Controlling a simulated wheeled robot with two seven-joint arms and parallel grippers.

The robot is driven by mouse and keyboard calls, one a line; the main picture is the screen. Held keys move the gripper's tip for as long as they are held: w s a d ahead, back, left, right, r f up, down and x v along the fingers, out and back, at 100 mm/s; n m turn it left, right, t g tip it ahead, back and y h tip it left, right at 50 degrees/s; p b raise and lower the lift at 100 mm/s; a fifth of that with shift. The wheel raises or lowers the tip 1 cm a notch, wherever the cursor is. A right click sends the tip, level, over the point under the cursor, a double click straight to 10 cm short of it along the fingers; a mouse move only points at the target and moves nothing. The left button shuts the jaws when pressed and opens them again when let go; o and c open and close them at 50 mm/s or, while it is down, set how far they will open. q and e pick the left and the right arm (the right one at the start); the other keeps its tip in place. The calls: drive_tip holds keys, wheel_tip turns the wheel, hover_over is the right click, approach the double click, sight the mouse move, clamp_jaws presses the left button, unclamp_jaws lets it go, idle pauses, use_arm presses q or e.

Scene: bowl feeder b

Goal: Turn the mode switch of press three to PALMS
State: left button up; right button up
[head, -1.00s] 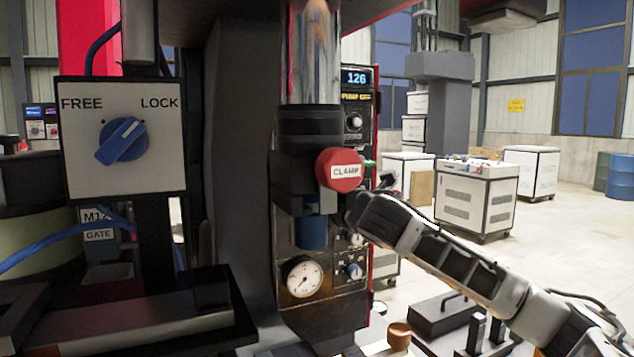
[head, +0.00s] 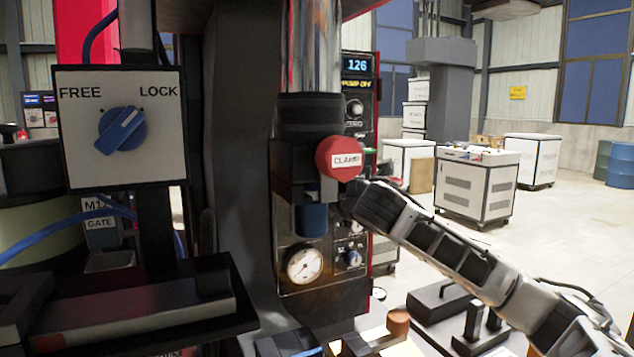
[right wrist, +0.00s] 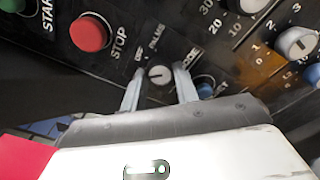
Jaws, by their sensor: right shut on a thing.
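The mode switch (right wrist: 160,75) is a small light round knob on a dark panel in the right wrist view. The word PALMS stands just above it, and MODE is printed to its right, partly covered by a finger. My right gripper (right wrist: 159,73) has one finger on each side of the knob and is shut on it. Which way the knob points is hard to tell. In the head view my right gripper (head: 350,197) reaches the press from the right, just below the red CLAMP knob (head: 339,159). The switch is hidden there. My left gripper is not in view.
A red STOP button (right wrist: 90,32) and part of a green START button (right wrist: 14,5) are left of the switch. White dials (right wrist: 297,44) are to its right. The FREE/LOCK box (head: 120,165) stands at left. A gauge (head: 304,264) sits below the CLAMP knob.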

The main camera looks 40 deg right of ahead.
use_arm(q)
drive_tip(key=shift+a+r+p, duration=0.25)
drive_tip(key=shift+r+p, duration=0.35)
drive_tip(key=shift+p, duration=0.55)
use_arm(e)
drive_tip(key=m, duration=0.9)
drive_tip(key=m+h, duration=0.1)
drive_tip(key=m, duration=0.7)
drive_tip(key=shift+f+m, duration=0.2)
drive_tip(key=shift+m, duration=0.2)
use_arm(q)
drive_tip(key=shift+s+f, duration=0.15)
use_arm(e)
drive_tip(key=o, duration=1)
